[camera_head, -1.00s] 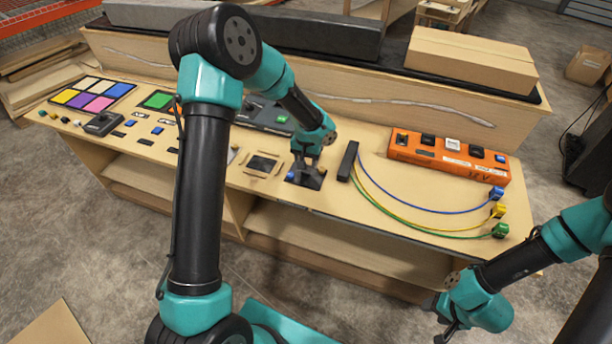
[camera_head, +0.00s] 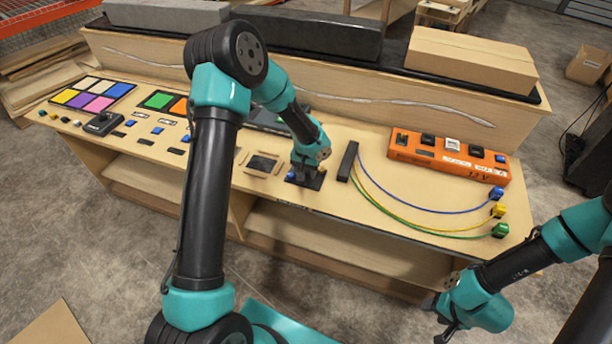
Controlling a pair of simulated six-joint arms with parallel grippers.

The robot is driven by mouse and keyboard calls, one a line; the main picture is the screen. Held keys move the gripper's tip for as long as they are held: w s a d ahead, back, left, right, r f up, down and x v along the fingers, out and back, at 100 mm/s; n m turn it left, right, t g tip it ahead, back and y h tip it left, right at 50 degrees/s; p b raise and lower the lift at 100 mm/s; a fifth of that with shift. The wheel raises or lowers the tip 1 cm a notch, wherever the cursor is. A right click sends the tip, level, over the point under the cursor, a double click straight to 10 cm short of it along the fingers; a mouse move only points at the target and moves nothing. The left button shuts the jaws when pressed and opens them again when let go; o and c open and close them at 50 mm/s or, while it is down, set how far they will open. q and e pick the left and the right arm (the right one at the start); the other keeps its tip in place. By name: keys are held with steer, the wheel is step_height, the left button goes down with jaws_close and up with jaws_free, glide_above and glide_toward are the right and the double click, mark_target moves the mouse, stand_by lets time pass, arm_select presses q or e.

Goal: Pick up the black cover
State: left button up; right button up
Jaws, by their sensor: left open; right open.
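A flat black piece (camera_head: 313,183), which looks like the black cover, lies on the console top near its front edge. A small blue part (camera_head: 290,175) shows at its left. My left gripper (camera_head: 304,175) points down right over this piece, open; its fingers partly hide it. I cannot tell whether the fingertips touch it. My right gripper (camera_head: 440,325) is open and empty, low at the right in front of the console, away from the piece.
A framed dark square (camera_head: 262,164) is just left, and a black bar (camera_head: 347,161) with blue, yellow and green cables just right. An orange switch box (camera_head: 448,157) stands further right. Coloured panels (camera_head: 92,93) are at the far left. My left arm hides part of the console.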

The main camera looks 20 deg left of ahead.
mark_target(306, 171)
arm_select(q)
steer(key=shift+c, duration=0.3)
steer(key=c, duration=0.7)
steer(key=shift+r, duration=0.9)
step_height(306, 171, up, 2)
steer(key=s+d, duration=0.3)
steer(key=s, duration=0.4)
steer(key=s+d+r, duration=0.1)
steer(key=s+d, duration=0.3)
steer(key=s, duration=0.3)
steer(key=shift+s, duration=0.15)
steer(key=shift+r, duration=0.1)
